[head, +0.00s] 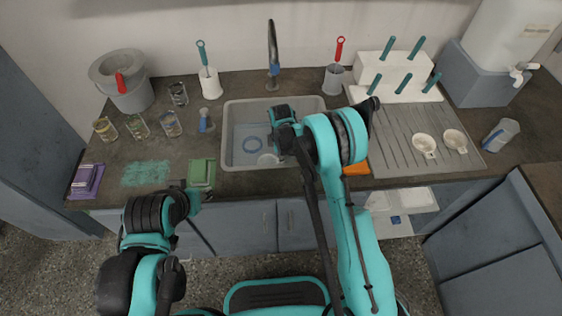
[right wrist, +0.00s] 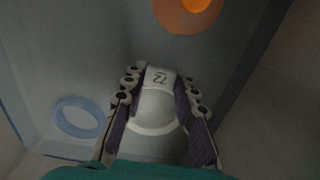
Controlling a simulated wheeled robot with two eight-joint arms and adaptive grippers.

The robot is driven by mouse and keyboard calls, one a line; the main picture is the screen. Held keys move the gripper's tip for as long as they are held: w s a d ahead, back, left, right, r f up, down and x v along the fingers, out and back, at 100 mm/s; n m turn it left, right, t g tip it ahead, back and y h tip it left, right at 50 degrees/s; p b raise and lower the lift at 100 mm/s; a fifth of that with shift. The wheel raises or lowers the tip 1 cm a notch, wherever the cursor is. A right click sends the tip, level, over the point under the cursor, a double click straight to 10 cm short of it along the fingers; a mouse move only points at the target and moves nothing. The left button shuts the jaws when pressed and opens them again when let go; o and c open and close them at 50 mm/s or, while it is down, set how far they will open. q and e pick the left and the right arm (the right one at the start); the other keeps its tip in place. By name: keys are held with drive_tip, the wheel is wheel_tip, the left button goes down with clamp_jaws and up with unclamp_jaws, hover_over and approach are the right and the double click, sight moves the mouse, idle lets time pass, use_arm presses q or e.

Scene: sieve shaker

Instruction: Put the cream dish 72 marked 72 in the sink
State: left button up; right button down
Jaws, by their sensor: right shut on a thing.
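The cream dish 72 (right wrist: 155,108), with "72" on its handle tab, is between the fingers of my right gripper (right wrist: 158,95) in the right wrist view. The gripper is shut on it. In the head view, my right gripper (head: 284,140) is over the grey sink (head: 228,140), and a pale bit of a dish (head: 268,160) shows by the basin's front side. I cannot tell whether the held dish touches the sink floor. My left gripper (head: 196,192) is by the counter's front edge near a green block; its fingers are too small to read.
A blue ring (head: 252,144) lies in the sink, and an orange round thing (right wrist: 188,12) shows in the wrist view. The tap (head: 273,55) stands behind. Two cream dishes (head: 425,144) (head: 456,141) lie on the drainboard (head: 392,140). A green block (head: 202,172) is left of the sink.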

drive_tip(key=shift+f, duration=0.1)
drive_tip(key=c, duration=1.2)
unclamp_jaws()
